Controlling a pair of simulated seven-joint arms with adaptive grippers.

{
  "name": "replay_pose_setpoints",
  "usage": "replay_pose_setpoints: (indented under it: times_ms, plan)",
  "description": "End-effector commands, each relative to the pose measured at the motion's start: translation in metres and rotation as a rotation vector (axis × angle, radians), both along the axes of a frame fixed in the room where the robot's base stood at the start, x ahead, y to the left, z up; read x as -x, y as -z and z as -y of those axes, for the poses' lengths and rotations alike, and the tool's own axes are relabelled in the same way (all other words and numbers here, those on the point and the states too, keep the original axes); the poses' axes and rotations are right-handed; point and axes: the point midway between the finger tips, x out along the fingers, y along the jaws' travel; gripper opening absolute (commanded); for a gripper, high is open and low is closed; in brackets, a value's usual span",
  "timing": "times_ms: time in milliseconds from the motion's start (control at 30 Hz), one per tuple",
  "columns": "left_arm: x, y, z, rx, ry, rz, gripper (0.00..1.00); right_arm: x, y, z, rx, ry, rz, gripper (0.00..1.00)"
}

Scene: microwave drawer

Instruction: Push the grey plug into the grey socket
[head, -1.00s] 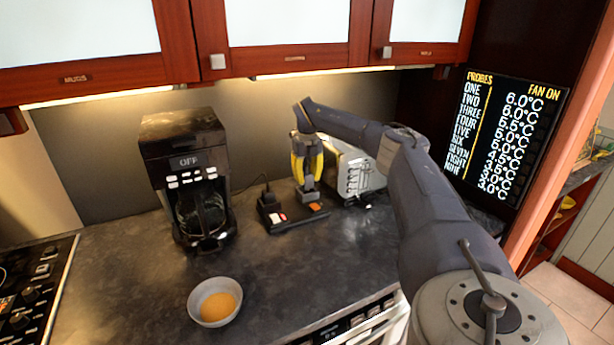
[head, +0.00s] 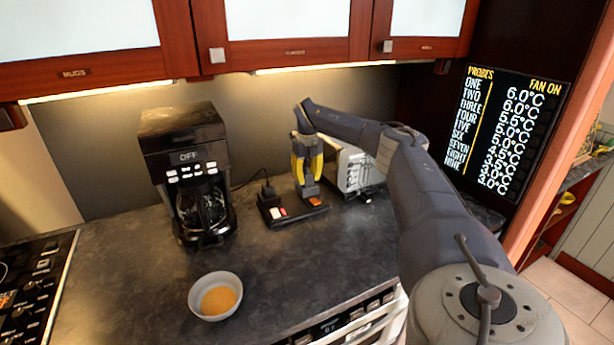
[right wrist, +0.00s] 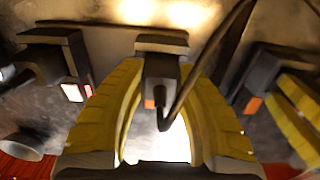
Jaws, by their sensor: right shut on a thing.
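My right gripper (head: 308,183) has yellow-sided fingers pointing down over the right end of a dark power strip (head: 298,217). In the right wrist view its fingers (right wrist: 160,125) are shut on the grey plug (right wrist: 162,72), whose dark cable curves up to the right. The plug is right at the strip, by the orange switch (head: 315,201). The grey socket is hidden under the plug and fingers. I cannot tell whether the plug is seated. My left gripper is not in view.
Another dark plug (head: 268,190) stands at the strip's left end, by a red-and-white switch (head: 279,212). A shiny toaster (head: 355,170) is close right of my gripper. A coffee maker (head: 187,170) stands left, a bowl (head: 215,296) in front. The counter between is clear.

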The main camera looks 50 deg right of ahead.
Motion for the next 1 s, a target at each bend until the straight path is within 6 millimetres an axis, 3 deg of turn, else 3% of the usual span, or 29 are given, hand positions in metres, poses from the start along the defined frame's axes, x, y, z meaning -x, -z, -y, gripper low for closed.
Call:
replay_pose_setpoints:
  times_ms: [467, 500, 700, 1000]
  plan:
    - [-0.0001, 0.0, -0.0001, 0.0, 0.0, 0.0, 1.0, -0.0001, 0.0095, -0.0002, -0.001, 0.0, 0.0, 0.03]
    - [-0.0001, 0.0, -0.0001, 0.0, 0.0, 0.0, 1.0, -0.0001, 0.0098, -0.0002, -0.001, 0.0, 0.0, 0.35]
    - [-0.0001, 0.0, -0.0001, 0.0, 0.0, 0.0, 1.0, -0.0001, 0.0095, -0.0002, -0.001, 0.0, 0.0, 0.57]
    - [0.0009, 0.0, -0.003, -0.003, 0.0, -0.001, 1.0, -0.0001, 0.0069, -0.0001, -0.001, 0.0, 0.001, 0.57]
